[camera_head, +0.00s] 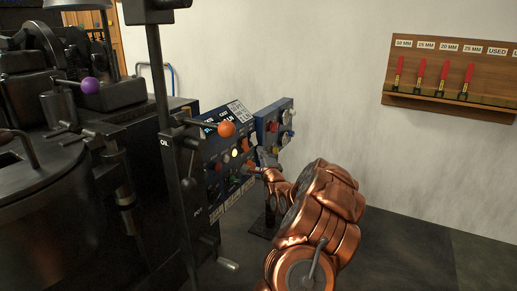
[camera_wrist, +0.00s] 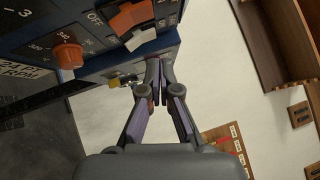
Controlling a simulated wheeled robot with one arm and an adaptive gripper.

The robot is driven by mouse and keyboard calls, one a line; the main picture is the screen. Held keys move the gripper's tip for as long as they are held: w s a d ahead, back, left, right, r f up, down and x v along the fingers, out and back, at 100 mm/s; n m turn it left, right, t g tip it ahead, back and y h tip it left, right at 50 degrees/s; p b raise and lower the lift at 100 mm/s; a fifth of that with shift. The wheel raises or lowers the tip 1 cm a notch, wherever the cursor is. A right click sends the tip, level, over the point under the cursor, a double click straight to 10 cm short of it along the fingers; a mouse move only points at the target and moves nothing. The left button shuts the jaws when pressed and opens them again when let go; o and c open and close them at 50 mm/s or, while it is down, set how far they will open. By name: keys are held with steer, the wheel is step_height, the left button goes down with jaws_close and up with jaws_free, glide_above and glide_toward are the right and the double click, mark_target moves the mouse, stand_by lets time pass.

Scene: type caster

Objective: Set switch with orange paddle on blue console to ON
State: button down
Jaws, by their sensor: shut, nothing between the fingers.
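The blue console (camera_head: 215,178) stands at the middle of the head view, with buttons and white labels on its face. In the wrist view its blue panel (camera_wrist: 95,45) fills the top left. The orange paddle (camera_wrist: 130,17) sits there beside an OFF label, with white parts next to it; its exact setting I cannot tell. My gripper (camera_wrist: 155,68) is shut and empty, its tips close to the panel's lower edge, just below the paddle in the picture. Contact cannot be told. In the head view my gripper (camera_head: 257,172) is small and partly merges with the console front.
An orange knob (camera_wrist: 68,53) is left of the paddle. A second blue box (camera_head: 273,125) stands behind the console. A lever with an orange ball (camera_head: 227,129) stands in front of it. Black machinery (camera_head: 50,190) fills the left. A wooden tool rack (camera_head: 450,75) hangs on the right wall.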

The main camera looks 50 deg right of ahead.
steer(key=r+p+v, duration=0.1)
steer(key=v, duration=0.5)
steer(key=shift+s+r, duration=0.25)
stand_by(0.4)
